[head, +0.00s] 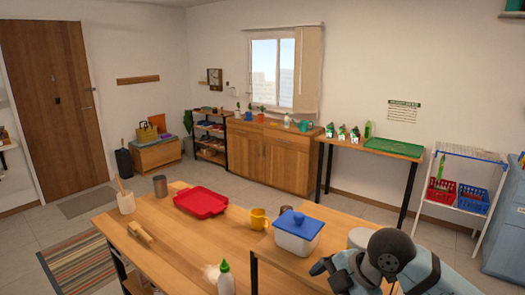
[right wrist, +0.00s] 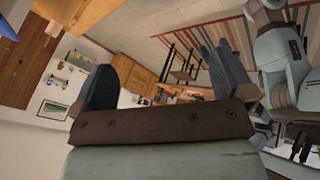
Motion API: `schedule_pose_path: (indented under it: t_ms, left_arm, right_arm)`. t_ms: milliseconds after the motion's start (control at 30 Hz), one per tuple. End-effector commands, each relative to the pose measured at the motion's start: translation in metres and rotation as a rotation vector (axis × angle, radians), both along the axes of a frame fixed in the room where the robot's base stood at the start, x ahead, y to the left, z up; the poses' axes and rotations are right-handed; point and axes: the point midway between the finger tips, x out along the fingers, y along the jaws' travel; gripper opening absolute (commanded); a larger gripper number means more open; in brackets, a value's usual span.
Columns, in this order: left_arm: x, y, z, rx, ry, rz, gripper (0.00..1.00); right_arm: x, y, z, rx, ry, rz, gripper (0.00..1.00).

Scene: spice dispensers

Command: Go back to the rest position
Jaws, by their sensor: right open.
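My right gripper (right wrist: 160,68) shows in the right wrist view, its two dark fingers wide apart with nothing between them. The view there is tilted, with room furniture and a striped rug far beyond the fingers. In the head view my right arm (head: 385,262) is folded at the bottom right, near the end of the wooden table (head: 185,255). The right fingers cannot be made out clearly in the head view. My left gripper is not seen in either view.
The table holds a red tray (head: 201,201), a yellow mug (head: 259,219), a white container with a blue lid (head: 298,233), a green-tipped bottle (head: 225,279) and a utensil pot (head: 126,202). A side table with small dispensers (head: 342,132) and a green tray (head: 394,147) stands behind.

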Motion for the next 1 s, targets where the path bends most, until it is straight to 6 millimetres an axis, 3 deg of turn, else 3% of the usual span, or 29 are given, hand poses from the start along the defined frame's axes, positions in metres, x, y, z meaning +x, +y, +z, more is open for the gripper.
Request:
schedule_pose_path:
  t_ms: [200, 467, 733, 900, 1000]
  left_arm:
    - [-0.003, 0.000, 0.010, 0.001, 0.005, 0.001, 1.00]
    - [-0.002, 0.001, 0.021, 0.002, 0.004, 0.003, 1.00]
    - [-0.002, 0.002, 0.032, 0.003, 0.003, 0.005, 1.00]
    - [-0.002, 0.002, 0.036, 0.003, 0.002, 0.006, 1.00]
    - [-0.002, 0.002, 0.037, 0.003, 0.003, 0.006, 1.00]
  right_arm:
    - [-0.008, 0.024, -0.066, 0.279, 0.065, -0.373, 1.00]
    - [-0.040, 0.015, -0.143, 0.548, 0.128, -0.830, 1.00]
    - [-0.119, -0.025, -0.218, 0.727, 0.142, -1.253, 1.00]
    - [-0.170, -0.048, -0.246, 0.779, 0.124, -1.411, 1.00]
    - [-0.188, -0.056, -0.253, 0.792, 0.115, -1.454, 1.00]
